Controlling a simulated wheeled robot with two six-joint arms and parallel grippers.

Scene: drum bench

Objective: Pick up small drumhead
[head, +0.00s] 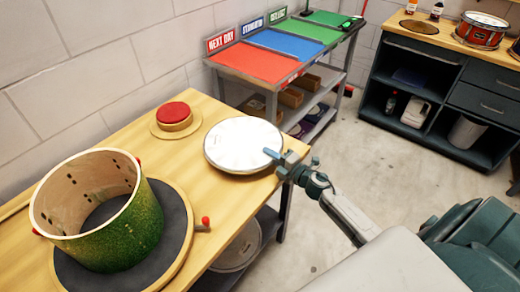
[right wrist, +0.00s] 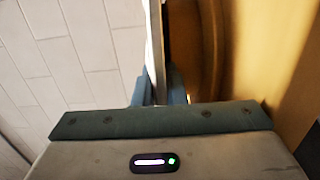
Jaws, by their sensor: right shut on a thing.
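The small drumhead (head: 238,147) is a round white disc with a pale rim at the right edge of the wooden workbench. My right gripper (head: 276,157) is at its right rim, shut on it. In the right wrist view the drumhead (right wrist: 155,50) shows edge-on as a thin pale strip between the fingers (right wrist: 158,90). Whether the drumhead is clear of the bench is hard to tell. My left gripper is not in view.
A green drum shell (head: 125,230) stands on a round dark turntable (head: 175,245) at the front left. A red button (head: 173,112) is behind. Shelves with red, blue and green mats (head: 262,64) stand beyond; a dark cabinet (head: 425,75) is at the right. Open floor lies between.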

